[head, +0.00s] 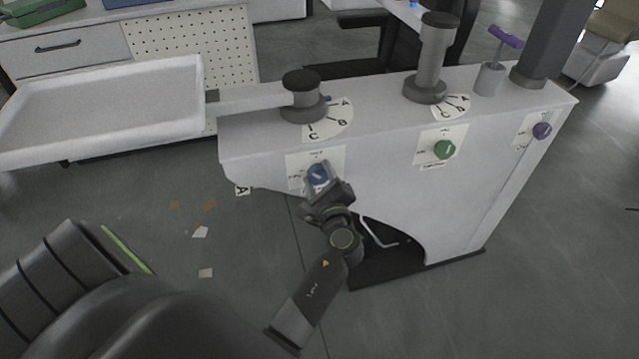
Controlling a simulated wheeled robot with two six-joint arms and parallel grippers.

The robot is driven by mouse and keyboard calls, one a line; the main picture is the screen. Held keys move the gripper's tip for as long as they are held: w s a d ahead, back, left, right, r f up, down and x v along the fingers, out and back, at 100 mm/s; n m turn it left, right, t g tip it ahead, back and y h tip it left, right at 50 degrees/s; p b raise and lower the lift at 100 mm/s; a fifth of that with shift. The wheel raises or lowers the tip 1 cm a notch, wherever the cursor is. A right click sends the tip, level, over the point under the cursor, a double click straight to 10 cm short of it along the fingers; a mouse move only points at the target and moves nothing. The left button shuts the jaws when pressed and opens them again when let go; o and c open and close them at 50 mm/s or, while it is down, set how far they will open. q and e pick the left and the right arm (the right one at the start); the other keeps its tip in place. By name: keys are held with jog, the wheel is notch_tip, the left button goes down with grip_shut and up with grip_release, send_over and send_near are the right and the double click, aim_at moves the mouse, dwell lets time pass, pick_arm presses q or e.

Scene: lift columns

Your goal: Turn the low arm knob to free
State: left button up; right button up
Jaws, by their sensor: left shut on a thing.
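The blue knob (317,174) sits on a white label plate (299,165) on the front of the white cabinet, below the low arm (262,101) that carries a tray. My left gripper (322,183) reaches up to the blue knob and is shut on it. The gripper hides part of the knob and of its label, so the pointer's setting cannot be read. A green knob (445,150) sits on its own plate to the right, and a purple knob (542,131) is at the far right. My right gripper does not show.
The white tray (100,108) reaches out to the left on the low arm. A lettered dial (331,120) lies at the low column (303,96); a taller column (431,58) and a purple-handled lever (505,38) stand further right. Paper scraps (200,232) lie on the open floor.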

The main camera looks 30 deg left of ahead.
pick_arm(q)
jog(key=n+b, duration=0.2)
jog(key=n, duration=0.1)
jog(key=shift+f+n, duration=0.25)
jog(key=shift+n, duration=0.05)
jog(key=n+b, duration=0.4)
jog(key=shift+n, duration=0.4)
jog(key=shift+n+b, duration=0.3)
jog(key=shift+n, duration=0.1)
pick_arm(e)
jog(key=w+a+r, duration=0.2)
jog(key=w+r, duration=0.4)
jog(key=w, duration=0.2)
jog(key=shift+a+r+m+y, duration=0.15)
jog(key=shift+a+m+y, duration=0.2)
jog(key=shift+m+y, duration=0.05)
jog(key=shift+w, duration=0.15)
pick_arm(q)
jog(key=o, duration=0.9)
jog(key=shift+a, duration=0.1)
jog(key=shift+o, duration=0.2)
jog(key=shift+s, duration=0.15)
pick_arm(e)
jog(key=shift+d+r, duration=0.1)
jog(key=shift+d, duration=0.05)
